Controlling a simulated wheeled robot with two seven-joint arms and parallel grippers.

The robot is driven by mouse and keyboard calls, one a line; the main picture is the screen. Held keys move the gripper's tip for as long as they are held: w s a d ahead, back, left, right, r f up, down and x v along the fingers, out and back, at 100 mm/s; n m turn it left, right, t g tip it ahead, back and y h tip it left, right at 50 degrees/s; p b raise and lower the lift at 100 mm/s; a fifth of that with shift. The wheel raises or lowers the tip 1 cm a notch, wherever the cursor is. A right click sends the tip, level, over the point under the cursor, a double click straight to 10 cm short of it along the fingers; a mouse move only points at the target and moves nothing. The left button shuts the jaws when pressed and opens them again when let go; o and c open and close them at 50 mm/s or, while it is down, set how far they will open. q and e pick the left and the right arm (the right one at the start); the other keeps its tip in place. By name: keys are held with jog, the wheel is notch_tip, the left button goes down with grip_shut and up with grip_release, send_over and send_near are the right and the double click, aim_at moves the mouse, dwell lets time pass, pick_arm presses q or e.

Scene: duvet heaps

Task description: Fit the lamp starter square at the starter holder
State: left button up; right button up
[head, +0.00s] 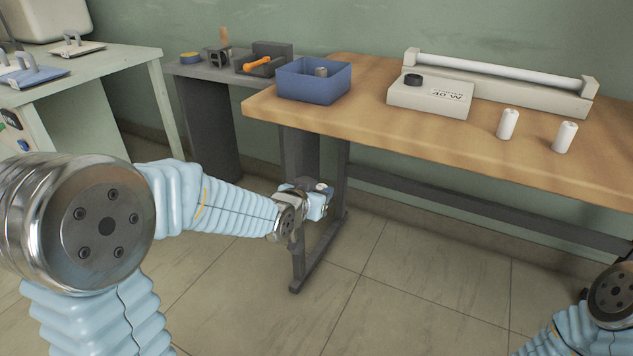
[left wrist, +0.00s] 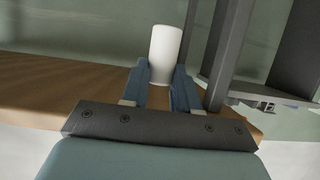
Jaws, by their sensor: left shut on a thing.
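My left gripper (head: 318,200) is below table height, in front of the table's left end. In the left wrist view the gripper (left wrist: 168,90) is shut on a white cylindrical lamp starter (left wrist: 166,50), which stands up out of the blue fingers. In the head view only a small white bit of this starter (head: 322,187) shows at the gripper. The starter holder (head: 412,80) appears as a dark round socket on top of a white box (head: 430,98) on the table. Its inside is too small to make out. My right gripper is out of view; only part of its arm shows at the lower right.
The wooden table (head: 440,140) also bears two white cylinders (head: 508,124) (head: 565,137), a tube lamp fitting (head: 500,75) and a blue bin (head: 313,80) with a grey cylinder inside. A dark side table (head: 215,70) holds tools. The table's front edge lies above my left gripper.

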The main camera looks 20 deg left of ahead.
pick_arm(q)
notch_tip(320, 180, down, 8)
jog(key=w+n+y, duration=0.1)
jog(key=w, duration=0.1)
jog(key=shift+w+f+n+y, duration=0.25)
jog(key=shift+w+n+y, duration=0.05)
